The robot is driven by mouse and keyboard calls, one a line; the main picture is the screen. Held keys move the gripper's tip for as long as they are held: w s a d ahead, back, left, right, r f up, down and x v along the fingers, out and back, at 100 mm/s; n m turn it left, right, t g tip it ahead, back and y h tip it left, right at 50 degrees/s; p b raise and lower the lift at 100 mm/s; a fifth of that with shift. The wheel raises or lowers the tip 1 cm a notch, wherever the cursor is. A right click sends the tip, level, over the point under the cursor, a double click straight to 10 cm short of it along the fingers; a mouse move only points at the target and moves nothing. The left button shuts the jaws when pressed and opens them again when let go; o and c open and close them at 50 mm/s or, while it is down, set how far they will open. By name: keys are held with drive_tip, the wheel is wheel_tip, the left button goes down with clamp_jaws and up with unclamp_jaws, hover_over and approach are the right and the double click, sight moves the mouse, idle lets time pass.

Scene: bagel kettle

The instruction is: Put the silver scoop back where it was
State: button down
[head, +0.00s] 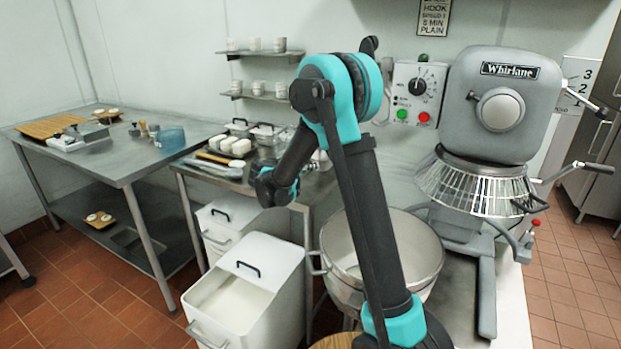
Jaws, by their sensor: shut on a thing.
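My gripper (272,188) is in the head view, near the front edge of the small steel table and above the white bins. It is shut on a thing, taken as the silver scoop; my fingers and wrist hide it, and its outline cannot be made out. A long silver piece (212,169) lies at the table's front left, left of my gripper; I cannot tell what it is.
An open white bin (243,304) with pale contents stands below my gripper. A lidded bin (225,219) stands behind it. The small steel table (318,185) holds white blocks and containers. A steel bowl (405,236) and a mixer (490,110) stand right.

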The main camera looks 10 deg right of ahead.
sight(310, 186)
drive_tip(key=shift+f, duration=1.8)
drive_tip(key=c, duration=1.5)
unclamp_jaws()
drive_tip(key=shift+o, duration=0.2)
drive_tip(key=v, duration=1.2)
drive_tip(key=shift+r, duration=0.1)
